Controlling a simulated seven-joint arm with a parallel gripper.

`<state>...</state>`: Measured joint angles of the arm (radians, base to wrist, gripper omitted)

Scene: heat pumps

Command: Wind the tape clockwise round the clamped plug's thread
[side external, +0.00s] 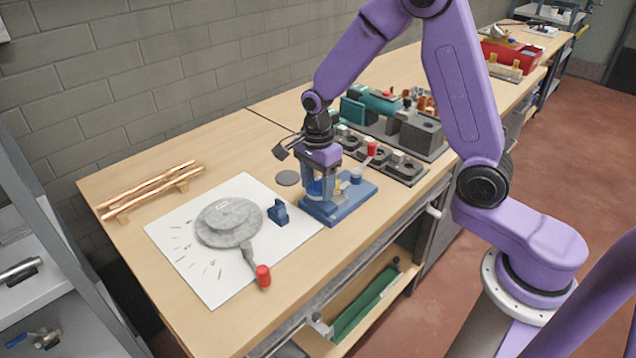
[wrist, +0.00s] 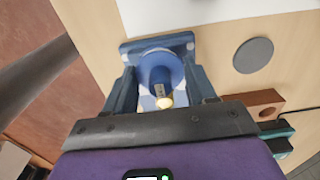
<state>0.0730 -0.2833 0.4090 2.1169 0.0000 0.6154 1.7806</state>
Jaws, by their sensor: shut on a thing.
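My gripper (side external: 322,188) points down over a blue fixture (side external: 343,206) near the table's front edge. A blue tape spool (side external: 315,187) is between its fingers, and the gripper is shut on it. In the wrist view the spool (wrist: 158,66) shows as a round blue disc between the two fingers. A small brass-coloured plug (side external: 340,187) stands at the fixture, close beside the spool; its bright end shows in the wrist view (wrist: 165,102). The fingers and spool partly hide the plug. I cannot tell how much tape lies on its thread.
A white sheet (side external: 190,262) with a grey disc (side external: 230,222), a blue block (side external: 278,212) and a red-ended tool (side external: 262,276) lies left. Copper pipes (side external: 150,190) lie far left. A dark fitting tray (side external: 400,168) stands close right. A flat grey disc (side external: 287,177) lies behind.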

